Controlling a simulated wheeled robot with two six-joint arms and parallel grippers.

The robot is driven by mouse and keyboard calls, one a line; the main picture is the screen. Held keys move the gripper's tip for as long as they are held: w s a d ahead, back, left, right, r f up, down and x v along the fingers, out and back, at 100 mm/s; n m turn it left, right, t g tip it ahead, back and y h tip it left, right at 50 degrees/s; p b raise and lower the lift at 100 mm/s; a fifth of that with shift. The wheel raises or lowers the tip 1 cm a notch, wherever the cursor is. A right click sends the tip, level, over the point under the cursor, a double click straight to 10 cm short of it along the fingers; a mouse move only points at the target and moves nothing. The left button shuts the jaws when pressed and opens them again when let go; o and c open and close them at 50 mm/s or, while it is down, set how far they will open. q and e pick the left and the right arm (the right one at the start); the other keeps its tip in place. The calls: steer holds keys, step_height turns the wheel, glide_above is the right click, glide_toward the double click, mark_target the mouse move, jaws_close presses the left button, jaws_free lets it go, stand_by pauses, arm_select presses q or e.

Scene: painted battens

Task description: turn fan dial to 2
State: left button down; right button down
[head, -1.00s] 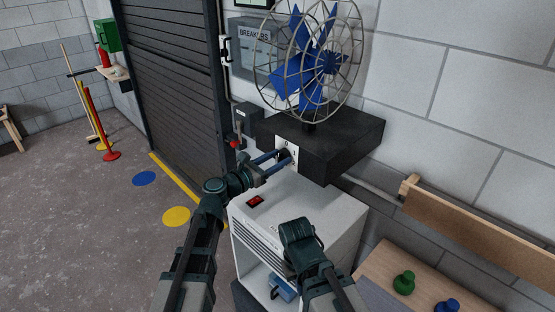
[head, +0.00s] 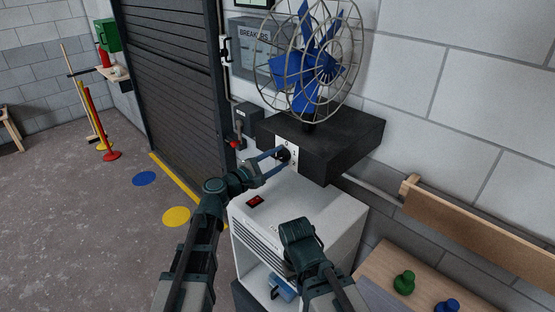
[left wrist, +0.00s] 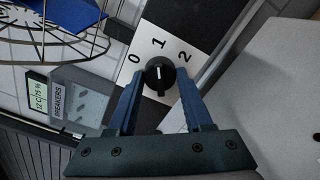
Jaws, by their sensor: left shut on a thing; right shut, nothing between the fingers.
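The fan dial (left wrist: 160,73) is a black round knob on a white plate (left wrist: 200,30) marked 0, 1 and 2. Its white pointer line points at the 1 in the left wrist view. In the head view the dial (head: 284,155) is on the front of the fan's black base (head: 335,145). My left gripper (left wrist: 160,82) has its blue fingers on either side of the dial and is shut on it; it also shows in the head view (head: 276,160). My right gripper (head: 283,289) is low, shut and empty, its fingers partly hidden by my arm.
The caged blue fan (head: 312,60) stands on the base. A white cabinet (head: 320,210) with a red switch (head: 255,201) stands below. A breaker box (head: 250,50) and a red-handled lever (head: 233,144) are to the left. A wooden rail (head: 480,225) runs along the right wall.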

arm_select(q)
steer(key=m, duration=1.2)
steer(key=shift+m, duration=0.3)
stand_by(0.4)
steer(key=shift+c, duration=1.5)
jaws_free()
steer(key=v, duration=1.4)
steer(key=shift+d, duration=0.1)
